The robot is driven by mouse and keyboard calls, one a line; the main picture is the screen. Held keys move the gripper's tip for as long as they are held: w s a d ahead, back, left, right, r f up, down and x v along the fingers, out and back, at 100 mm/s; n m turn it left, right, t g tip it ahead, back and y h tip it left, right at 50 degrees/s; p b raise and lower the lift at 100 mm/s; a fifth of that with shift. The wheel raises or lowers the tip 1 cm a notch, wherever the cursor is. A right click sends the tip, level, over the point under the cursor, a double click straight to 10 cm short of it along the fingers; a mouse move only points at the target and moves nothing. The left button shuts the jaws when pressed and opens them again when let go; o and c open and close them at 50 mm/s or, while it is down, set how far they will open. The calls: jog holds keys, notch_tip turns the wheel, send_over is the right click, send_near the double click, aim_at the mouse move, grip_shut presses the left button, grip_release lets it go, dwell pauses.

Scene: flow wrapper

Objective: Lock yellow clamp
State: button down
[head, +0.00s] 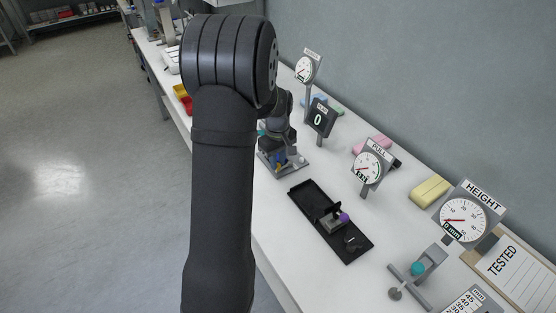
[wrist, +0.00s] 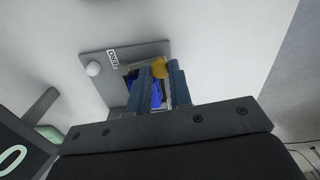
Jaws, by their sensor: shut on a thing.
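The yellow clamp (wrist: 158,68) shows as a rounded yellow end between my fingertips in the wrist view. My gripper (wrist: 158,86) is shut on it, with one blue-grey finger on each side. A bright blue part (wrist: 156,96) shows between the fingers, behind the yellow end. The grey base plate (wrist: 97,55) lies under them, with a white ball knob (wrist: 94,69) and a small label. In the head view the fixture plate (head: 294,170) sits under my gripper (head: 280,157). The fingers hide most of the clamp's body.
A black tray (head: 304,208) holding small parts lies nearer on the white bench. Dial gauges labelled PULL (head: 369,167) and HEIGHT (head: 466,218) and a black "0" display (head: 319,118) stand to the right. Red and yellow bins (head: 182,97) are farther left.

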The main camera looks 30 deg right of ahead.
jog(key=shift+w+m, duration=0.35)
jog(key=shift+m, duration=0.45)
jog(key=c, duration=1.3)
grip_release()
notch_tip(320, 180, up, 17)
jog(key=shift+r, duration=0.2)
jog(key=shift+f, duration=0.1)
notch_tip(320, 180, down, 17)
jog(key=shift+f, duration=0.15)
